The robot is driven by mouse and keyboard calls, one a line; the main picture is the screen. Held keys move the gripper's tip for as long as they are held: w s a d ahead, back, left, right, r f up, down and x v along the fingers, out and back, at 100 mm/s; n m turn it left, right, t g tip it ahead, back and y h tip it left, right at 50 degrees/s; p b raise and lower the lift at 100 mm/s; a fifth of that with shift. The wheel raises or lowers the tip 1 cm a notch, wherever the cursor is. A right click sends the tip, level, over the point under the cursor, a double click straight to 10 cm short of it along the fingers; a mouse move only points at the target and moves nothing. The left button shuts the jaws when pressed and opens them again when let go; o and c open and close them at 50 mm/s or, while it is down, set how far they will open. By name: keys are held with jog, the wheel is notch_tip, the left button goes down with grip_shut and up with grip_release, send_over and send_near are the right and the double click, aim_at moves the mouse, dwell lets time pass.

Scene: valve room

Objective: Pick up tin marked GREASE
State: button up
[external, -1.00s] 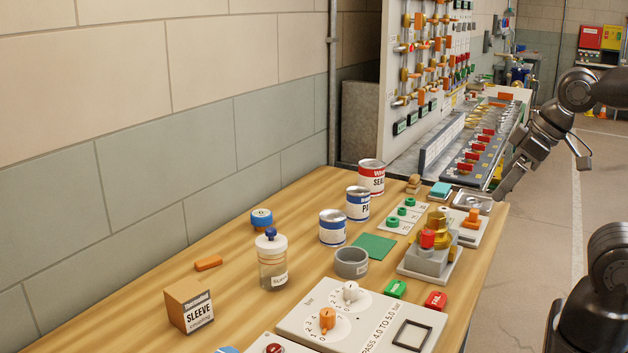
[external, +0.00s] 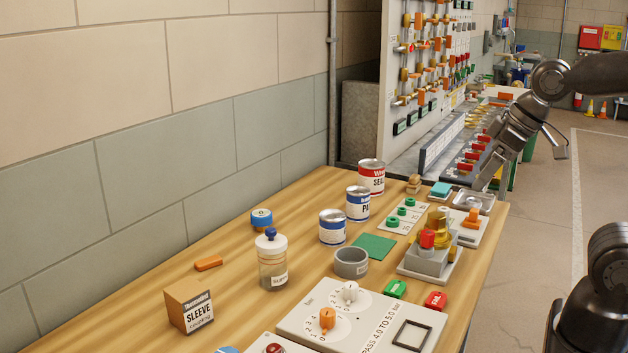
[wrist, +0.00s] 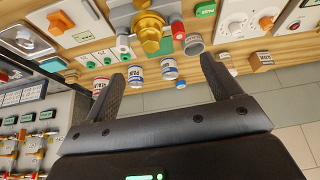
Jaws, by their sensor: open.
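No label reading GREASE is legible in either view. Several tins stand on the bench: a red and white tin (external: 371,178) with partly readable "SEA", a blue and white tin (external: 358,204) reading "PA", and a blue-banded tin (external: 333,228) whose label is turned away. In the wrist view the red tin (wrist: 99,86) and two blue-banded tins (wrist: 138,72) (wrist: 169,69) show beyond my gripper (wrist: 166,58). My gripper is open and empty; in the external view it (external: 477,186) is near the bench's far right end, apart from the tins.
A jar (external: 272,263) with a blue knob, a grey ring-shaped bowl (external: 351,263) and a SLEEVE box (external: 188,308) stand nearer the camera. A brass valve fitting (external: 436,230) and switch plates fill the right side. Bare wood lies along the wall.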

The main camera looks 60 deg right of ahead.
jog(key=w+f+n, duration=0.2)
jog(key=w+f, duration=0.1)
jog(key=w, duration=1.4)
jog(key=g+y, duration=0.1)
send_near(338, 215)
jog(key=x, duration=0.3)
jog(key=shift+n, duration=0.4)
jog(key=x, duration=0.5)
jog(key=shift+w+f, duration=0.15)
jog(key=shift+x, duration=2.6)
jog(key=shift+w+a, duration=0.15)
jog(key=shift+a, duration=0.05)
jog(key=c, duration=1.2)
